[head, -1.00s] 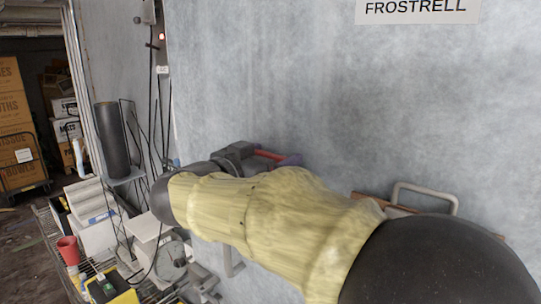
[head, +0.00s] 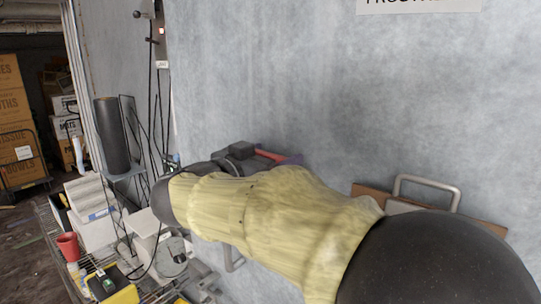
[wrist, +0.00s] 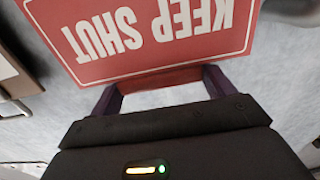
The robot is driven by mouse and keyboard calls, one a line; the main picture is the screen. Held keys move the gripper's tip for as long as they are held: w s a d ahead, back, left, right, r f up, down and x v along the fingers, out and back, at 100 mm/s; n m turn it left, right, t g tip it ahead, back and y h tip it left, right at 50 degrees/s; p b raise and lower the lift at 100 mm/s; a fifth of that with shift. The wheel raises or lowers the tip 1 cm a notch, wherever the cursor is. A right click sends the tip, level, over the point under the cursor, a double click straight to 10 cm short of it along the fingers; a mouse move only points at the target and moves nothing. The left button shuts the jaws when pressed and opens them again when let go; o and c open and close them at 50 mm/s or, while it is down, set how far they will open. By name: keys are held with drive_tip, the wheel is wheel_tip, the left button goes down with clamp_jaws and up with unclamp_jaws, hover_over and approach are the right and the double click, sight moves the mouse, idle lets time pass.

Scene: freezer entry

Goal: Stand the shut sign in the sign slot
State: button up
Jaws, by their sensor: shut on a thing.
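The shut sign (wrist: 160,35) is a red panel with white letters reading KEEP SHUT, upside down in the wrist view. My gripper (wrist: 160,78) is shut on its red lower part, between two purple fingers. In the head view my gripper (head: 270,158) is beside the grey wall, with only a red strip of the sign (head: 270,155) showing past it. My arm in its yellow sleeve hides much of that area. A brown wooden piece (head: 370,191) is on the wall at the right. I cannot make out the sign slot for certain.
A bent metal handle (head: 428,181) stands out from the wall beside the wooden piece. At the left a wire shelf (head: 52,232) carries boxes, a red cup (head: 68,246) and tools. Hanging cables and a dark cylinder (head: 112,135) are behind it. Cardboard boxes stand farther back.

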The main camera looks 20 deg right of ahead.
drive_tip(key=shift+f+b, duration=0.55)
drive_tip(key=shift+f, duration=0.25)
idle(0.7)
drive_tip(key=o, duration=0.8)
drive_tip(key=shift+s, duration=0.1)
drive_tip(key=b+v, duration=0.6)
drive_tip(key=v, duration=1.1)
drive_tip(key=shift+a, duration=0.2)
